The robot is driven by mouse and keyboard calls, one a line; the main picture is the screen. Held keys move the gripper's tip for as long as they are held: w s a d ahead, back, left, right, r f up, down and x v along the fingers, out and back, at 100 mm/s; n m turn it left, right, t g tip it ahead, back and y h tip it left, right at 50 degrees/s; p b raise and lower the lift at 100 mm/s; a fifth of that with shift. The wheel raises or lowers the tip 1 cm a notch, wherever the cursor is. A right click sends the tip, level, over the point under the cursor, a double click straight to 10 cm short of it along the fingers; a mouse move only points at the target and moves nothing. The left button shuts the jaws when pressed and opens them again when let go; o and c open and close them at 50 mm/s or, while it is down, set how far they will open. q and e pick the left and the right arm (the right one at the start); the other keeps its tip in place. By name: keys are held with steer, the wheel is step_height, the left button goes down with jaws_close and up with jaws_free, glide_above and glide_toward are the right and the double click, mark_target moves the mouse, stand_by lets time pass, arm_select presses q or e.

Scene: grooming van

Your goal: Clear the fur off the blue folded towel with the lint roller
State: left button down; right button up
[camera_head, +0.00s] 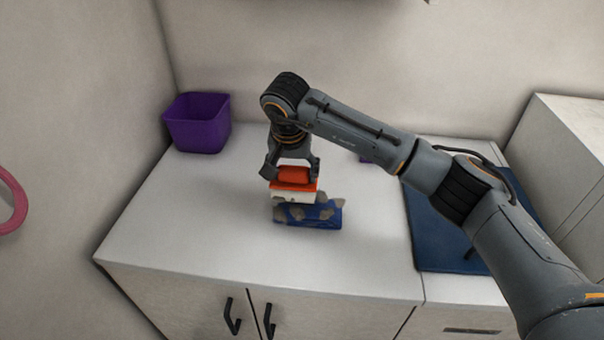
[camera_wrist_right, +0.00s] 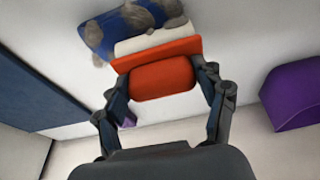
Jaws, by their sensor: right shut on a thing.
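The blue folded towel (camera_head: 318,216) lies on the white counter, with several grey-brown fur tufts on it; it also shows at the top of the right wrist view (camera_wrist_right: 97,36). My right gripper (camera_head: 291,172) is shut on the orange handle of the lint roller (camera_head: 297,186). In the right wrist view the orange handle (camera_wrist_right: 163,79) sits between the fingers, with the white roller part (camera_wrist_right: 150,40) beyond it, against or just above the towel. I cannot tell whether they touch. The roller hides part of the towel. My left gripper is not in view.
A purple bin (camera_head: 198,124) stands at the counter's back left. A dark blue mat (camera_head: 440,240) lies to the right. A small purple thing shows partly behind my right arm. The white counter (camera_head: 200,220) is clear left of the towel. A white cabinet (camera_head: 570,140) stands far right.

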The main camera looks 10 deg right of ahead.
mark_target(279, 181)
steer(key=shift+w+a+b, duration=0.25)
steer(key=shift+a, duration=0.55)
steer(key=shift+w+a+b, duration=0.2)
steer(key=shift+a, duration=0.6)
steer(key=shift+s+a+f, duration=0.1)
steer(key=shift+s, duration=0.6)
steer(key=shift+s+d+b, duration=0.25)
steer(key=shift+d, duration=0.6)
steer(key=shift+s+d+b, duration=0.25)
steer(key=shift+d, duration=0.6)
steer(key=shift+s+d+b, duration=0.2)
steer(key=shift+d+b, duration=0.1)
steer(key=shift+d, duration=0.45)
steer(key=shift+s+d+b, duration=0.25)
steer(key=shift+d, duration=0.6)
steer(key=shift+s+d+b, duration=0.2)
steer(key=shift+s+d, duration=0.05)
steer(key=shift+d, duration=0.55)
steer(key=shift+s+d+b, duration=0.25)
steer(key=shift+d, duration=0.6)
steer(key=shift+d, duration=0.15)
